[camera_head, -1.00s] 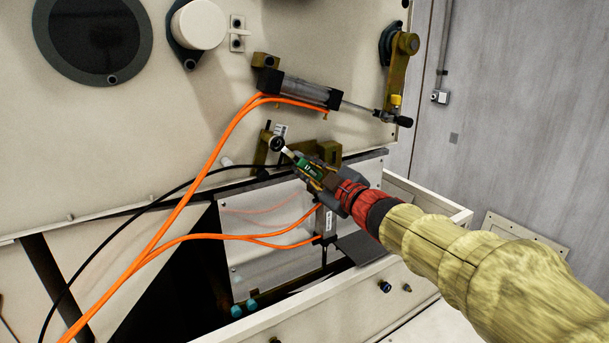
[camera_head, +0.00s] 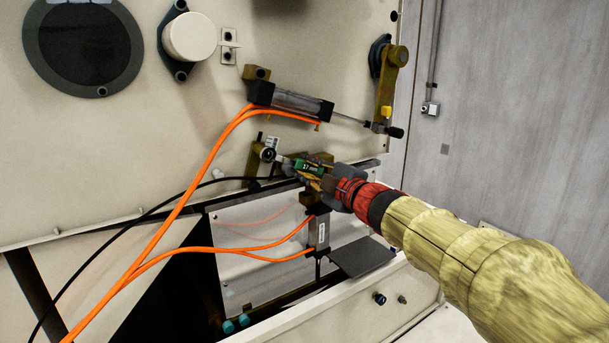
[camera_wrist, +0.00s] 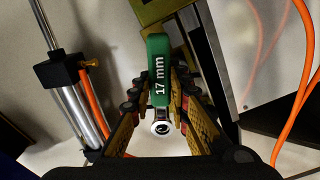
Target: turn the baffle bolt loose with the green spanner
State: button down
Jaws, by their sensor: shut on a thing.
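The green spanner (camera_head: 308,167), marked 17 mm, is held by its handle in my gripper (camera_head: 318,175). In the wrist view the green handle (camera_wrist: 158,62) lies between the two fingers of my gripper (camera_wrist: 158,88), which is shut on it. The spanner's silver ring end (camera_wrist: 162,127) is toward the bottom there. In the head view its silver neck points left to the dark round baffle bolt (camera_head: 268,154) on the brass-coloured bracket. The ring end is at the bolt; how fully it sits around it is hard to tell.
A cylinder (camera_head: 298,103) with a rod is just above my gripper. Orange hoses (camera_head: 180,245) and a black cable (camera_head: 130,223) run to the left. A brass-coloured lever (camera_head: 388,85) is at upper right. An open bin edge (camera_head: 330,305) is below.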

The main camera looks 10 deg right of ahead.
jog(key=shift+r+n, duration=0.3)
jog(key=shift+r, duration=0.05)
jog(key=shift+f, duration=0.1)
dwell(0.3)
jog(key=shift+s+d, duration=0.3)
jog(key=shift+s, duration=0.25)
jog(key=shift+p+v, duration=0.4)
jog(key=shift+v, duration=1.85)
jog(key=shift+f, duration=0.1)
